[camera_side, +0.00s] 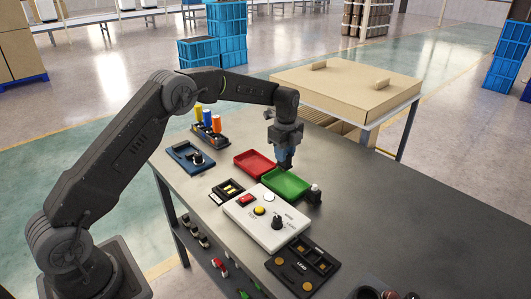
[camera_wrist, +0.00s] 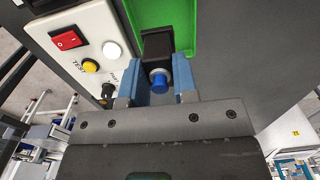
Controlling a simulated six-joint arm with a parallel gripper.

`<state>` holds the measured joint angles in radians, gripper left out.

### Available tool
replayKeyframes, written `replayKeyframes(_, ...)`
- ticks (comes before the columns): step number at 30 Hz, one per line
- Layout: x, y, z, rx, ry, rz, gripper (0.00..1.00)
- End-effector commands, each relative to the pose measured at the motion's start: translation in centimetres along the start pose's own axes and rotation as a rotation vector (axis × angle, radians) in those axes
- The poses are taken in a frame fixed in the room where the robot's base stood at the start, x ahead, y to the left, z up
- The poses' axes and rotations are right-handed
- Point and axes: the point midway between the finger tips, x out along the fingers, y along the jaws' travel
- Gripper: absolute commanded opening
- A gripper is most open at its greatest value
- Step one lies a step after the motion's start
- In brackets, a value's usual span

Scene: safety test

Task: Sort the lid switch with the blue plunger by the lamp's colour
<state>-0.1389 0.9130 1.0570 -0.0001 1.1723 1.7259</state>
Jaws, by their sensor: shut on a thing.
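My gripper (camera_side: 285,165) is shut on the lid switch, a black body (camera_wrist: 156,43) with a blue plunger (camera_wrist: 158,79). In the wrist view the switch sits between my two blue fingers, and its black body overlaps the green tray (camera_wrist: 180,45). In the side view my gripper is low at the back edge of the green tray (camera_side: 290,187); the switch is mostly hidden. I cannot tell whether it touches the tray. The red tray (camera_side: 254,165) lies just left of it, empty. The white test box (camera_side: 262,229) has a round lamp (camera_wrist: 112,49) that looks white.
The test box carries a red rocker, a yellow button and a black knob (camera_side: 277,222). A small black part with a white top (camera_side: 314,194) stands right of the green tray. A blue tray (camera_side: 188,157), a driver rack (camera_side: 208,130) and a black sectioned tray (camera_side: 302,265) surround the area.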

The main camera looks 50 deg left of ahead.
Motion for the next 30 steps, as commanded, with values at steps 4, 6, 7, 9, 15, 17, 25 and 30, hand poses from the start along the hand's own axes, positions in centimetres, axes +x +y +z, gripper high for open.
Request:
replayKeyframes(4, 0.2, -0.4, -0.6, 0.000, 0.000, 0.000, 0.02)
replayKeyframes(6, 0.6, -0.4, -0.6, 0.000, 0.000, 0.001, 0.02)
replayKeyframes(7, 0.8, -0.4, -0.6, 0.000, 0.000, 0.001, 0.02)
replayKeyframes(9, 1.4, -0.4, -0.5, 0.000, 0.000, 0.001, 0.02)
replayKeyframes(15, 3.2, -0.4, -0.5, 0.000, 0.001, 0.000, 0.02)
replayKeyframes(17, 3.7, -0.4, -0.5, 0.000, 0.001, 0.001, 0.02)
replayKeyframes(25, 5.2, -0.4, -0.5, 0.000, 0.000, 0.000, 0.02)
replayKeyframes(30, 5.5, -0.4, -0.5, 0.000, 0.000, 0.000, 0.02)
